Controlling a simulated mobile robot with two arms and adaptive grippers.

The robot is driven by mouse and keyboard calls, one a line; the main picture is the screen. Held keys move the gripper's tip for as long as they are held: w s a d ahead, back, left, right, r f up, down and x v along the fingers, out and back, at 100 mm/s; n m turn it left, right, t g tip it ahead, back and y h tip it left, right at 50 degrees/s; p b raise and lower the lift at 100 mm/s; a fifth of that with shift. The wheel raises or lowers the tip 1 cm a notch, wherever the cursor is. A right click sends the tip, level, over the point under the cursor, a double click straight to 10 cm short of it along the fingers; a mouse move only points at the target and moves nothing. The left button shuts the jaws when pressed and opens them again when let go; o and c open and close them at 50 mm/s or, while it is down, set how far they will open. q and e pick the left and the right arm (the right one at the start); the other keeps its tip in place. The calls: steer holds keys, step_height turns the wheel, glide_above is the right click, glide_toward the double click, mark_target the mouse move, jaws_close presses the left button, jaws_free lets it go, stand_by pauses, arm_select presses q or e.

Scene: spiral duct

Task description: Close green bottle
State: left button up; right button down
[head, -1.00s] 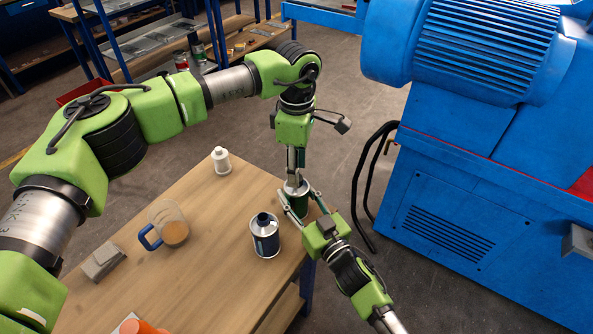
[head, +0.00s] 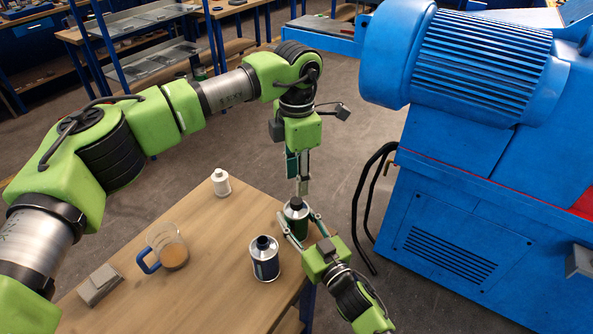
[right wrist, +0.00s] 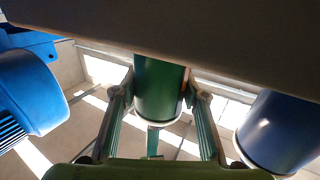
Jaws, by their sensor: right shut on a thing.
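The green bottle (head: 297,223) stands upright near the right edge of the table, with a silver top and a black cap (head: 296,203) on it. I cannot tell whether the cap is screwed tight. My right gripper (head: 303,232) is shut around the bottle's body from the front; the right wrist view also shows the green bottle (right wrist: 158,90) between the fingers. My left gripper (head: 299,188) points down just above and behind the cap. Its fingers look apart with nothing between them.
A dark blue bottle (head: 265,261) with a black cap stands close by to the left of my right gripper. A white bottle (head: 221,184), a jug (head: 170,248) and a grey block (head: 99,284) are on the table (head: 215,290). A blue machine (head: 455,200) stands at the right.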

mark_target(296, 200)
arm_select(q)
steer(key=n, duration=0.2)
steer(key=r+n, duration=0.1)
steer(key=n, duration=0.3)
steer(key=shift+r+n, duration=0.25)
steer(key=shift+n, duration=0.15)
steer(key=shift+f, duration=4)
jaws_close()
steer(key=shift+o, duration=0.7)
jaws_free()
